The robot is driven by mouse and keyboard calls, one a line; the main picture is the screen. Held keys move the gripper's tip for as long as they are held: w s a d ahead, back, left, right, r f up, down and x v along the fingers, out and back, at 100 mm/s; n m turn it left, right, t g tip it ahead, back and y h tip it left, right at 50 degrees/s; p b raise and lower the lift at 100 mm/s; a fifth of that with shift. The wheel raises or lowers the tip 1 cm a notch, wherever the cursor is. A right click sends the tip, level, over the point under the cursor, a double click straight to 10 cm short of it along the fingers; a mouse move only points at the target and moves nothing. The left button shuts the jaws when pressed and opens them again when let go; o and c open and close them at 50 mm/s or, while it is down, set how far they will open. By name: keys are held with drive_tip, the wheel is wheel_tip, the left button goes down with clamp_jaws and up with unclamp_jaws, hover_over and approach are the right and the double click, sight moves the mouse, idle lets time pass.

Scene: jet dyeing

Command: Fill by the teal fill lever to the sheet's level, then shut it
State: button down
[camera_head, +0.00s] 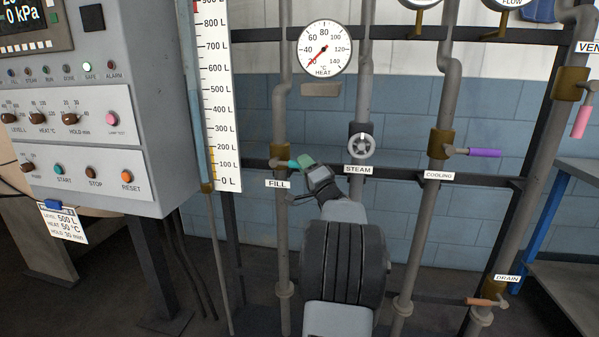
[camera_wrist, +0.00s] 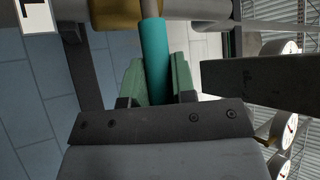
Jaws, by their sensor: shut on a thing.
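The teal fill lever (camera_head: 291,164) sticks out to the right, crosswise to its upright pipe, above the FILL label (camera_head: 278,184). My gripper (camera_head: 303,167) is shut on its handle; in the wrist view the teal handle (camera_wrist: 155,62) lies between the green fingers (camera_wrist: 158,82). The sheet (camera_head: 66,222) hangs below the control panel and reads LEVEL 500 L, HEAT 50 °C, HOLD 30 min. The level scale (camera_head: 219,110) is marked in litres from 0 L. The tube (camera_head: 197,130) beside it looks bluish in its lower part; I cannot read its exact level.
The control panel (camera_head: 85,150) has a green SAFE lamp lit. The heat dial (camera_head: 324,49) points near 20. The steam handwheel (camera_head: 361,146), purple cooling lever (camera_head: 484,153), pink vent lever (camera_head: 581,122) and orange drain lever (camera_head: 480,302) are to the right of the fill pipe.

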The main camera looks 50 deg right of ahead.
drive_tip(key=shift+f, duration=0.15)
drive_tip(key=c, duration=0.9)
unclamp_jaws()
drive_tip(key=shift+c, duration=0.2)
drive_tip(key=v, duration=1.3)
drive_tip(key=shift+s+f, duration=0.2)
drive_tip(key=shift+s, duration=0.1)
drive_tip(key=shift+a, duration=0.1)
